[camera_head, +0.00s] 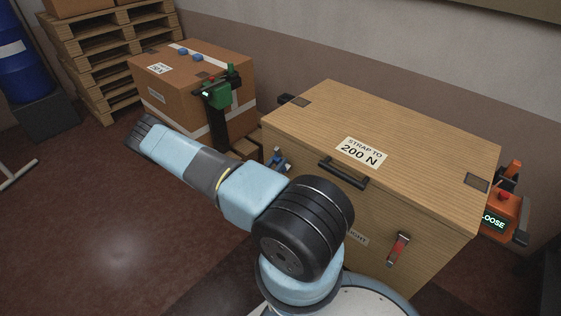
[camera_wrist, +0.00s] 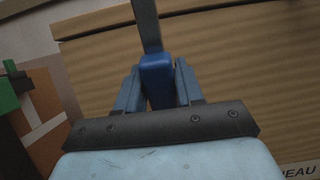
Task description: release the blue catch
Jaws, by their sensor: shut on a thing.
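The blue catch (camera_wrist: 157,66) sits at the middle of the wrist view, against the side of the wooden crate (camera_wrist: 245,60). A grey upright bar or strap rises from it. My gripper (camera_wrist: 157,82) is shut on the catch, with one blue-grey finger on each side of it. In the head view a small blue part, apparently the catch (camera_head: 278,157), shows at the left end of the crate (camera_head: 420,125), partly behind my arm. My gripper cannot be made out clearly there.
A brown cardboard box (camera_head: 180,75) with a green tensioner (camera_head: 218,93) stands left of the crate. An orange device (camera_head: 498,215) reading "LOOSE" is at the crate's right. The crate front has a red-handled latch (camera_head: 398,248). Pallets (camera_head: 105,65) stand behind. Open floor lies left.

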